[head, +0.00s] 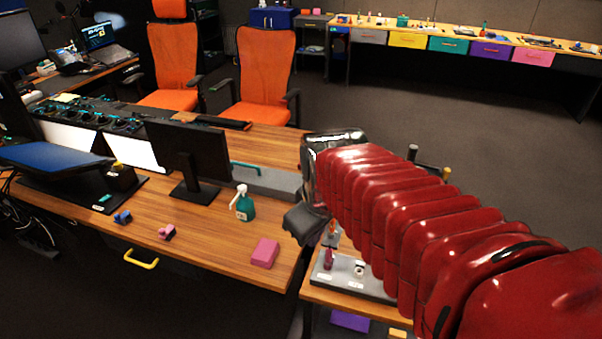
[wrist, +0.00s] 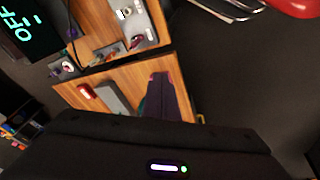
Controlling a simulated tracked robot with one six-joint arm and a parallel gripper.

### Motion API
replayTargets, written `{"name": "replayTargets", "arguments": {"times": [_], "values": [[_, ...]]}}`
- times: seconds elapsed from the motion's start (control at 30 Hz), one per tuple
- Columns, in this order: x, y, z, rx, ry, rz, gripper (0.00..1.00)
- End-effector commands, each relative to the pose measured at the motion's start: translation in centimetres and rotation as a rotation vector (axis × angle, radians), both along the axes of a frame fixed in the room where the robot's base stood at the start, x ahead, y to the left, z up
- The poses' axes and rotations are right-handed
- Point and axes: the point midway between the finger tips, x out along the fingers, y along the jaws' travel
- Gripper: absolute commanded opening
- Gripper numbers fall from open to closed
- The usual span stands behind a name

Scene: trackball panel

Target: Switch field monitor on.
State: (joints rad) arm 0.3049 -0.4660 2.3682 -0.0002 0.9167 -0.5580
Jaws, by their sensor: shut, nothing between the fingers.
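In the wrist view a dark screen (wrist: 28,32) shows "OFF" in cyan letters; I cannot tell which thing in the head view it belongs to. A grey panel (head: 345,284) with a white ball-like part (head: 360,268), a red part (head: 328,259) and white labels lies on the right wooden bench, partly hidden by my red arm. My gripper (head: 304,222) is shut and empty, pointing down near the gap between the two benches. In the wrist view my gripper (wrist: 160,80) hangs over wood, touching nothing that I can make out.
A dark monitor (head: 205,150), a green spray bottle (head: 244,205) and a pink block (head: 264,252) stand on the left bench. A grey bar-like box (head: 268,180) lies behind the bottle. Two orange chairs (head: 266,65) are beyond. Bare wood lies around the bottle.

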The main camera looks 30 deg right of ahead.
Motion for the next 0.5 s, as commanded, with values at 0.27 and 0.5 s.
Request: {"name": "replayTargets", "arguments": {"times": [0.27, 0.5], "values": [[-2.1, 7.2, 1.9, 0.112, -0.143, -0.131, 0.0], [-3.5, 9.8, 2.3, 0.187, -0.193, -0.202, 0.0]]}}
